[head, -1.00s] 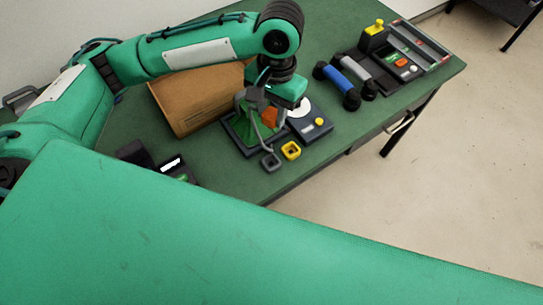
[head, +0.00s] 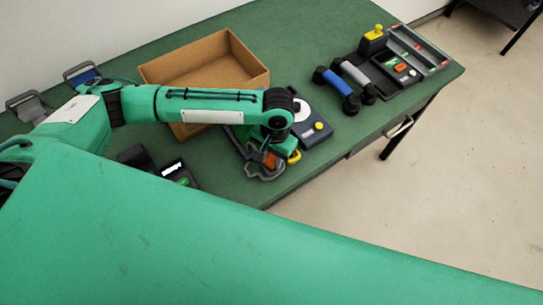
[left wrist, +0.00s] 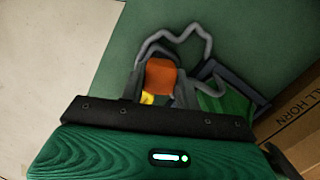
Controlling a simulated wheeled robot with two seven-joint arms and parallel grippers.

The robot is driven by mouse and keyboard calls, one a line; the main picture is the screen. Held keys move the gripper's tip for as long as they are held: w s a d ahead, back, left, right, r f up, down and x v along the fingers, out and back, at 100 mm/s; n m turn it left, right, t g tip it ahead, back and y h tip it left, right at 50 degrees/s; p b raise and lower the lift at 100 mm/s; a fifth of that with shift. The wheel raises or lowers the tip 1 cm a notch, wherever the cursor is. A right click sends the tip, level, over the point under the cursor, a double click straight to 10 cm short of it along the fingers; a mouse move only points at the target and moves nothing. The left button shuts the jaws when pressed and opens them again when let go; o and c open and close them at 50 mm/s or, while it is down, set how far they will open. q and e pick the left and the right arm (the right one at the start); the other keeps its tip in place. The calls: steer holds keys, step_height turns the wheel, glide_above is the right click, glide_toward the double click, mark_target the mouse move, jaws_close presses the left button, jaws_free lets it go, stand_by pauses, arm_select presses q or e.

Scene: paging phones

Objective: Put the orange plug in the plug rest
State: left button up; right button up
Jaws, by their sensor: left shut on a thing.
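The orange plug (head: 270,160) is between the fingers of my left gripper (head: 266,165), which is shut on it near the table's front edge. In the left wrist view the plug (left wrist: 160,76) sits between the grey fingers of my left gripper (left wrist: 158,88). A bent grey cord-like strip (left wrist: 178,36) curves beyond it. A yellow square holder (head: 295,157) shows partly beside the gripper; a bit of yellow (left wrist: 147,98) shows below the plug in the wrist view. I cannot tell which holder is the plug rest. My right gripper is not in view.
An open cardboard box (head: 205,72) stands behind my arm. A dark unit with a white dial and yellow knob (head: 312,130) is right of the gripper. Blue and grey handsets (head: 340,88) and a control panel (head: 402,65) lie farther right. Green table (head: 310,40) is bare at the back.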

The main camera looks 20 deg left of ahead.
arm_select(q)
steer(key=shift+f, duration=0.4)
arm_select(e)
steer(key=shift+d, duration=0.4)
arm_select(q)
steer(key=shift+f, duration=0.1)
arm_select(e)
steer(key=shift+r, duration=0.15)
arm_select(q)
steer(key=o, duration=1.1)
steer(key=shift+f, duration=0.1)
steer(key=shift+c, duration=0.2)
